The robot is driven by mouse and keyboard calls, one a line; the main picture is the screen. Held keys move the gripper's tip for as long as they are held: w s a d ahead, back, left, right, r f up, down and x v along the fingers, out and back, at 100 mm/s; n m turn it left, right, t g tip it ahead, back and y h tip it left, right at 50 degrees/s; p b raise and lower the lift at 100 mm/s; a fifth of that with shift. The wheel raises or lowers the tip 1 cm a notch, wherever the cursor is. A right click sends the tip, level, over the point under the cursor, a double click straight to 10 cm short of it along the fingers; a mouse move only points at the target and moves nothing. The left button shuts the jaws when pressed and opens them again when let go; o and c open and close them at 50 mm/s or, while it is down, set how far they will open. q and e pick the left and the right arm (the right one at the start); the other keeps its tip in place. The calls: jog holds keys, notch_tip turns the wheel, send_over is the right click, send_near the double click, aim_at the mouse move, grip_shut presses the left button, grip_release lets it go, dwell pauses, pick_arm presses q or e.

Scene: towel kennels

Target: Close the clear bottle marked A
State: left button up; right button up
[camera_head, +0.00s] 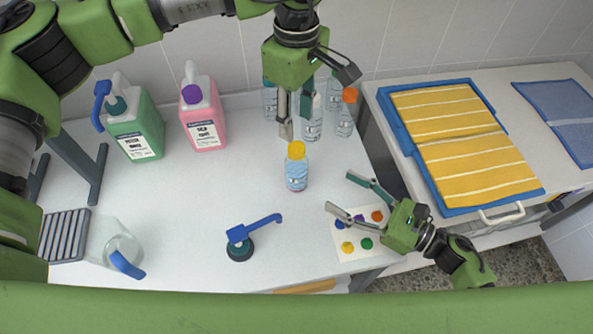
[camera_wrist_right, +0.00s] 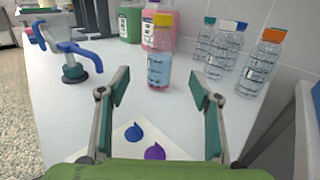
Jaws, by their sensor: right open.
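A clear bottle with a yellow cap (camera_head: 297,172) and a pale blue label stands upright mid-table; it also shows in the right wrist view (camera_wrist_right: 159,70). The cap sits on its mouth; I cannot tell how tight it is. My left gripper (camera_head: 296,122) hangs above this bottle, fingers apart with nothing seen between them. My right gripper (camera_head: 348,197) is open and empty, low over the table to the right of the bottle, which shows between and beyond its fingers (camera_wrist_right: 158,90). More clear bottles stand behind, one orange-capped (camera_head: 346,112). No letter is readable on any label.
A card with coloured spots (camera_head: 342,247) lies under my right gripper. A blue-handled device (camera_head: 239,240) stands at the front. A blue tray with yellow towels (camera_head: 395,125) is right.

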aim_at(295, 165)
pick_arm(q)
jog(key=shift+w, duration=0.1)
pick_arm(e)
jog(key=x, duration=1.4)
